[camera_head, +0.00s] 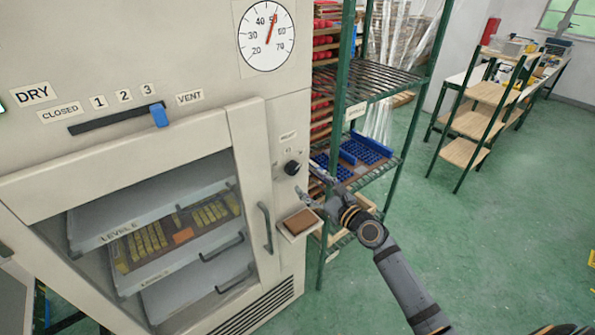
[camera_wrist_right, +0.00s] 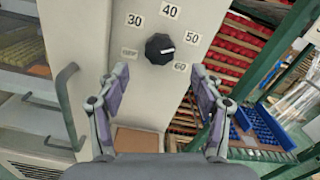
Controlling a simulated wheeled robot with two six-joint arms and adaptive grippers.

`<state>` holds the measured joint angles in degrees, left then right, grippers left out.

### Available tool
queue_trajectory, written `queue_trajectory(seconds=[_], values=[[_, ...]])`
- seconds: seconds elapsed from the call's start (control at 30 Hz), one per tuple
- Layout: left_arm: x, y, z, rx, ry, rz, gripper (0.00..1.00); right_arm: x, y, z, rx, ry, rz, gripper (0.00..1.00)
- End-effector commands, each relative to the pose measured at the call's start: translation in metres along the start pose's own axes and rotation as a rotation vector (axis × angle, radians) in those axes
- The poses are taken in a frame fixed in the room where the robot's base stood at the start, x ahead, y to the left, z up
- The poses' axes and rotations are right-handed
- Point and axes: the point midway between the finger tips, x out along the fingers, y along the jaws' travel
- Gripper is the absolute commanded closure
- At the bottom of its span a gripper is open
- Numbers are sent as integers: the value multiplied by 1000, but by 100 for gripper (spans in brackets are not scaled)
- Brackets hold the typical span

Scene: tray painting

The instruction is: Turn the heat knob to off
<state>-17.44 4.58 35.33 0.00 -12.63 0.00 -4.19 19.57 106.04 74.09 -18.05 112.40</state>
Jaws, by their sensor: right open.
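The heat knob (camera_head: 292,167) is a small black dial on the front panel of the drying cabinet (camera_head: 160,45). In the right wrist view the knob (camera_wrist_right: 159,48) is ringed by labels 30, 40, 50, 60 and a lower-left one too blurred to read. Its white mark points right, roughly between 50 and 60. My right gripper (camera_head: 311,184) is open and empty in front of the panel, to the right of the knob in the head view. In the wrist view its fingers (camera_wrist_right: 158,76) are spread below the knob, apart from it. My left gripper is out of view.
A round gauge (camera_head: 266,35) reads about 50. A blue slider (camera_head: 159,115) sits near VENT. A door handle (camera_head: 265,228) and a small brown-topped ledge (camera_head: 299,222) are close below the knob. A green rack (camera_head: 345,150) with blue trays stands right of the cabinet.

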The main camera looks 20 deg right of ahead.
Motion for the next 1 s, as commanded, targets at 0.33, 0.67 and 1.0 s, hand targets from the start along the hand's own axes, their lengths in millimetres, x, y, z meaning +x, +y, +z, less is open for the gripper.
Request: queue_trajectory(seconds=[0.33, 0.67, 1.0], values=[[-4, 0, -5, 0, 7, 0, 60, 64, 0, 0, 0, 1, 0, 34], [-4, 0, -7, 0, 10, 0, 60, 72, 0, -1, -2, 2, 1, 34], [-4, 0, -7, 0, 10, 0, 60, 71, 0, -1, -2, 2, 1, 74]])
